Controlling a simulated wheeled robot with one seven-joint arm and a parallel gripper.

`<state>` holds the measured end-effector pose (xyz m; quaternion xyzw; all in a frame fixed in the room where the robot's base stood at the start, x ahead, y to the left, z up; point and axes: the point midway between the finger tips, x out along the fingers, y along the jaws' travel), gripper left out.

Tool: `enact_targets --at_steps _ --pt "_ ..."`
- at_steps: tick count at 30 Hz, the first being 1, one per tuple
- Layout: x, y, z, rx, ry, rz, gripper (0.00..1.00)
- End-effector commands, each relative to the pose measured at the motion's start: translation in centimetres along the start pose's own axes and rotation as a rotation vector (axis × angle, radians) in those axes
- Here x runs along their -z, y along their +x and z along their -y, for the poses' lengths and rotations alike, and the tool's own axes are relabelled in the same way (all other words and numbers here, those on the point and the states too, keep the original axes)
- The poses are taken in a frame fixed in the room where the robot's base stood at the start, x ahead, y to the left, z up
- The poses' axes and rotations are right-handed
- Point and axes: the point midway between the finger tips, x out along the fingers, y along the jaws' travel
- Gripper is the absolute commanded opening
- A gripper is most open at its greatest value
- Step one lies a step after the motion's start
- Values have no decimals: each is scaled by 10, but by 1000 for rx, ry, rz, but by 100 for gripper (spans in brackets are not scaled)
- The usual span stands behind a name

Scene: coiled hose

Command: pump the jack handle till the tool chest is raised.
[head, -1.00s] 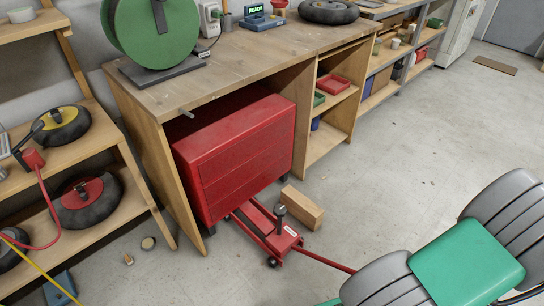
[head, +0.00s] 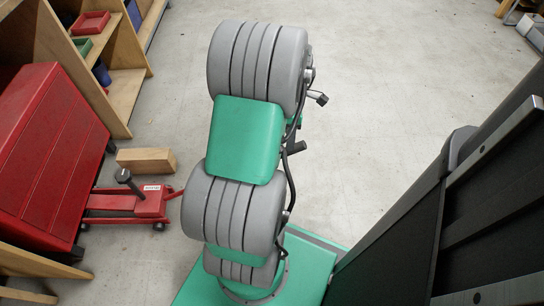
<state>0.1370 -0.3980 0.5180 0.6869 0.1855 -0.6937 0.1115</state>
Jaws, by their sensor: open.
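The red tool chest (head: 52,150) stands at the left of the head view, its left part cut off by the picture edge. The low red jack (head: 150,205) lies on the floor at its right side, with a black-topped post (head: 124,176) standing up from it.
A wooden block (head: 146,160) lies on the floor just behind the jack, near the chest. A wooden shelf unit (head: 128,92) with a red tray (head: 90,22) stands behind the chest. The grey floor (head: 390,110) right of my arm is mostly clear.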

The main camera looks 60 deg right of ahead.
Motion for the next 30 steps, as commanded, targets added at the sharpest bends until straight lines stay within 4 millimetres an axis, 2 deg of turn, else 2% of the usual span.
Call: enact_targets --at_steps 1,4,7,15,18,27,30 --pt "2 7 -3 17 17 4 50" --pt "4 -3 0 53 49 6 50" --pt "5 0 2 62 56 6 50" --pt "4 51 6 62 55 5 50" --pt "4 63 6 61 54 5 50" --pt "5 67 7 60 53 5 50" --pt "5 67 7 60 53 5 44"
